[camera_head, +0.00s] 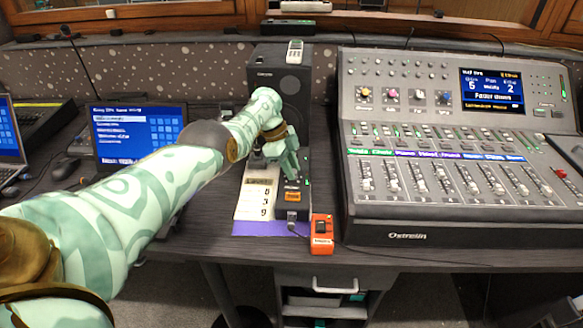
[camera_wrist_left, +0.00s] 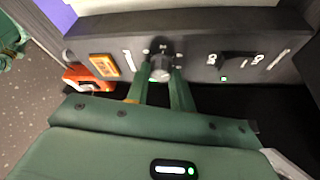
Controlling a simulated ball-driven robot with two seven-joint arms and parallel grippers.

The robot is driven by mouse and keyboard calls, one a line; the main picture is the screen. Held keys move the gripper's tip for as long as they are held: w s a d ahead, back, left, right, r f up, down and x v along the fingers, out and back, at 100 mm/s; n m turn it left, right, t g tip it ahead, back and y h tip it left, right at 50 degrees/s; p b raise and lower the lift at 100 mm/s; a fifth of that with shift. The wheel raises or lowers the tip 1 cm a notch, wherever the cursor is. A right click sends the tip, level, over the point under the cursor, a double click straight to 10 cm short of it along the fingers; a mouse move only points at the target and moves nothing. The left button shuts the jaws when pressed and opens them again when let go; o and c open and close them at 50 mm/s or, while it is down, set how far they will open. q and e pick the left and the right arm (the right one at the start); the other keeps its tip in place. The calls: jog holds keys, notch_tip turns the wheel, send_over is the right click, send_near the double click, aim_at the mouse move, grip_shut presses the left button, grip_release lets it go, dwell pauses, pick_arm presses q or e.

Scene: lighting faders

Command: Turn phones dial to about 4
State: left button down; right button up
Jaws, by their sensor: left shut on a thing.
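The phones dial (camera_wrist_left: 160,68) is a small grey knob on the front face of a dark box (camera_wrist_left: 205,45), which also shows in the head view (camera_head: 291,213). My left gripper (camera_wrist_left: 162,80) is shut on the dial, with one green finger on each side of it. In the head view my left gripper (camera_head: 284,170) reaches down to the box beside the mixer and hides the dial. The numbers around the dial are too small to read. My right gripper is not in view.
The mixing desk (camera_head: 442,237) with faders and a blue screen stands at the right. An orange device (camera_head: 322,238) is at the table's front edge by the box; it also shows in the wrist view (camera_wrist_left: 88,78). A number card (camera_head: 258,190) lies left of the box. A monitor (camera_head: 137,132) stands at the left.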

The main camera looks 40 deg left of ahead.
pick_arm(q)
jog(key=c, duration=1.2)
grip_release()
jog(key=shift+a+f, duration=0.1)
jog(key=shift+r, duration=0.35)
jog(key=p+v, duration=0.3)
jog(key=v, duration=1.2)
jog(key=shift+a+r, duration=0.2)
jog(key=shift+r, duration=0.05)
jog(key=shift+s, duration=0.1)
